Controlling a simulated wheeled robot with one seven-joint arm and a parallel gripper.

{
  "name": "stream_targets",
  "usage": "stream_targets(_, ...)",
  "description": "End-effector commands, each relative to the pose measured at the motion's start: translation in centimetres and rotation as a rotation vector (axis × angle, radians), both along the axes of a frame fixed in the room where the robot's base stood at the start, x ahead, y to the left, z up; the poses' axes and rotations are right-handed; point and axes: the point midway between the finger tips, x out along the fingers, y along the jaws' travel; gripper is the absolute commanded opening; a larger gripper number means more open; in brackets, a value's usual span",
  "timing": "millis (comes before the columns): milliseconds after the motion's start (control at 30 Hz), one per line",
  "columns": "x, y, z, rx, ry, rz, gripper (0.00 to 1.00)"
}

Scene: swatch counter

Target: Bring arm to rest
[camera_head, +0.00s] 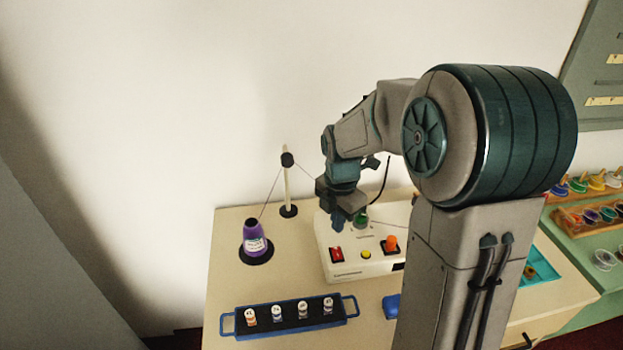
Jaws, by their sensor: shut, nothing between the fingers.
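My gripper (350,218) points down at the end of my bent arm, just above the white machine (335,262) on the counter. Its fingers are shut with nothing visible between them. The machine has a red switch (337,254), a yellow button (366,255) and an orange knob (391,243). A small green part (361,217) shows just right of the fingertips; I cannot tell whether they touch it. My arm's large joint and upright link hide the right part of the counter and part of the machine.
A purple thread cone (254,238) stands left of the machine, by a thin post (288,190) with thread. A blue-handled tray (240,326) with several labelled spools lies at the front. A blue object (390,306) sits right of it. Wooden racks (567,221) of coloured items stand far right.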

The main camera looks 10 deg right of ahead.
Motion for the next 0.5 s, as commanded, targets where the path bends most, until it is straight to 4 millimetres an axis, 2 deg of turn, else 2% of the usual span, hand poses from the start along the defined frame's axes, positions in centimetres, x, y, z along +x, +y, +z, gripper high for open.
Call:
stream_targets(133,0.0,0.0,0.0,0.000,0.000,0.000,0.00)
stream_targets(233,-0.9,0.0,0.9,-0.009,-0.017,-0.095,0.00)
stream_targets(367,-2.9,0.0,2.8,-0.017,-0.055,-0.332,0.00)
stream_targets(500,-5.6,0.0,4.8,-0.007,-0.106,-0.641,0.00)
